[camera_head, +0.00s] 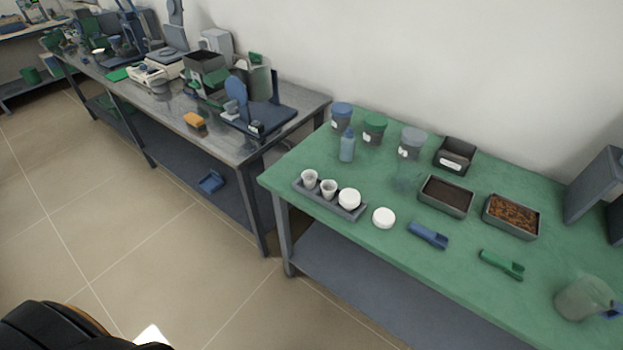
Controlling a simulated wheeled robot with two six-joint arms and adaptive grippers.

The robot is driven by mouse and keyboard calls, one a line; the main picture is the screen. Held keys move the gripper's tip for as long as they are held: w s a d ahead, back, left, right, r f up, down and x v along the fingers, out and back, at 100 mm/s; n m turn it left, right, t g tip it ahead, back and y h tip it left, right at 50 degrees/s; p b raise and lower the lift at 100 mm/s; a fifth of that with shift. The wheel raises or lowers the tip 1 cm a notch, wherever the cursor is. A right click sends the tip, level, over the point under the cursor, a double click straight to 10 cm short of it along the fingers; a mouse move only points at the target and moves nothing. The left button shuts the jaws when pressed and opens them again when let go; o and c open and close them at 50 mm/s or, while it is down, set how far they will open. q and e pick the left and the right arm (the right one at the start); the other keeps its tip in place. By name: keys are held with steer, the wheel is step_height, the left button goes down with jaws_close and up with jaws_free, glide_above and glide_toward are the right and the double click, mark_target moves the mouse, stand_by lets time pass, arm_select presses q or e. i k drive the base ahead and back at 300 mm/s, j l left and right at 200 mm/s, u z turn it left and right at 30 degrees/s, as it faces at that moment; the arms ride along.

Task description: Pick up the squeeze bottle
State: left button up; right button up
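The squeeze bottle (347,147) is pale blue with a darker blue pointed top. It stands upright on the green-topped table (300,160), near the table's back left corner. It is in front of a jar with a blue lid (341,117) and left of a jar with a green lid (375,129). Neither of my grippers shows in the head view. A dark rounded part of mine is at the bottom left corner, far from the bottle.
In front of the bottle is a grey tray (352,214) with small white cups. A white lid (384,218), a blue scoop (428,236), a green scoop (501,264), filled trays and a clear beaker (584,298) are further right. A cluttered metal bench (150,112) adjoins at left. The tiled floor in front is clear.

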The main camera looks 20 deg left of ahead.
mark_target(348, 141)
steer(key=z, duration=0.5)
steer(key=j+z, duration=0.8)
steer(key=j, duration=0.2)
steer(key=k+j+z, duration=0.2)
steer(key=j+z, duration=0.2)
steer(key=j, duration=0.05)
